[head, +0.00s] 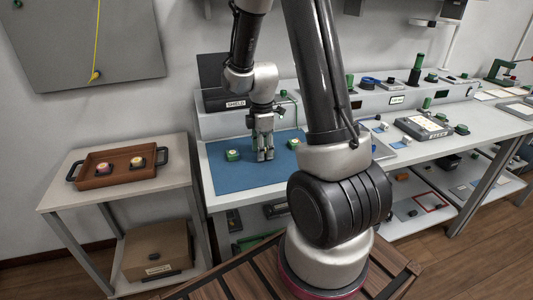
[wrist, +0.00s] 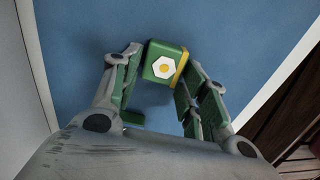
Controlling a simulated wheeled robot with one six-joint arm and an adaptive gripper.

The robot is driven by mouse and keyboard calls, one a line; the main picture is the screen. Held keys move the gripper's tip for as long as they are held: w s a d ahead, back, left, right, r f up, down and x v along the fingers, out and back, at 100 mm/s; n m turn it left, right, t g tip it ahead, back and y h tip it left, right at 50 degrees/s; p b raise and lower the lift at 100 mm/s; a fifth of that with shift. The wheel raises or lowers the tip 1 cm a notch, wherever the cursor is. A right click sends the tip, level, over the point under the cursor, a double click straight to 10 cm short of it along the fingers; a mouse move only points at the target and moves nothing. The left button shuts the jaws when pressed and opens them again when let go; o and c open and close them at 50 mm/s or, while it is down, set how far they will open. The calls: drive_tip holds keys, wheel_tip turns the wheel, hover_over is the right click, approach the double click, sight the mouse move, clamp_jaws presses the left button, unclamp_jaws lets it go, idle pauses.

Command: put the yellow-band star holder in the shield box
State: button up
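In the head view my gripper (head: 265,155) points down low over the blue mat. Two green holders show there, one to its left (head: 233,155) and one to its right (head: 292,146); their bands are too small to tell. The dark shield box (head: 213,102), labelled SHIELD, stands behind the mat with its lid raised.
The blue mat (head: 240,178) is mostly bare. A brown tray (head: 112,178) with two round pieces stands on the left side table. A carton (head: 157,250) is on its lower shelf. The right bench holds a grey device (head: 423,128) and several small parts.

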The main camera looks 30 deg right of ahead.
drive_tip(key=c, duration=0.5)
drive_tip(key=shift+r, duration=0.1)
